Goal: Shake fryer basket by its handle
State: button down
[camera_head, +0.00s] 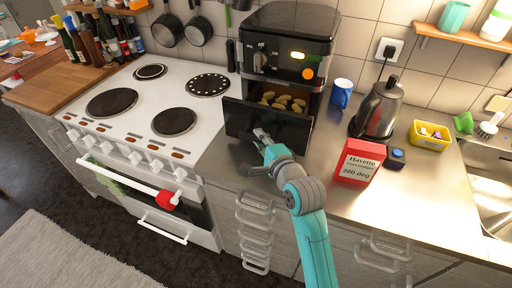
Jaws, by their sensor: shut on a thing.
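The black air fryer (292,38) stands at the back of the steel counter, with a dial and a lit yellow display on its front. Its basket (268,122) is pulled partway out, and several yellow-brown food pieces (284,101) show inside. My gripper (261,136) is at the front of the basket, low on its dark face, and is shut on the handle there. The handle itself is mostly hidden by my gripper and hard to make out. My teal arm reaches up from the lower right.
A red box (360,161) and a small blue-black item (396,158) stand right of my arm. Behind them are a kettle (378,108), a blue mug (342,93) and a yellow tub (429,136). A white cooker (152,103) is at left, a sink at far right.

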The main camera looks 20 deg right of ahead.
aim_at(266, 129)
jog(key=w+d, duration=0.1)
jog(key=w, duration=0.1)
jog(key=w+d, duration=0.1)
jog(key=shift+w+d, duration=0.35)
jog(key=c, duration=1.1)
grip_release()
jog(key=shift+o, duration=0.2)
jog(key=v, duration=1.2)
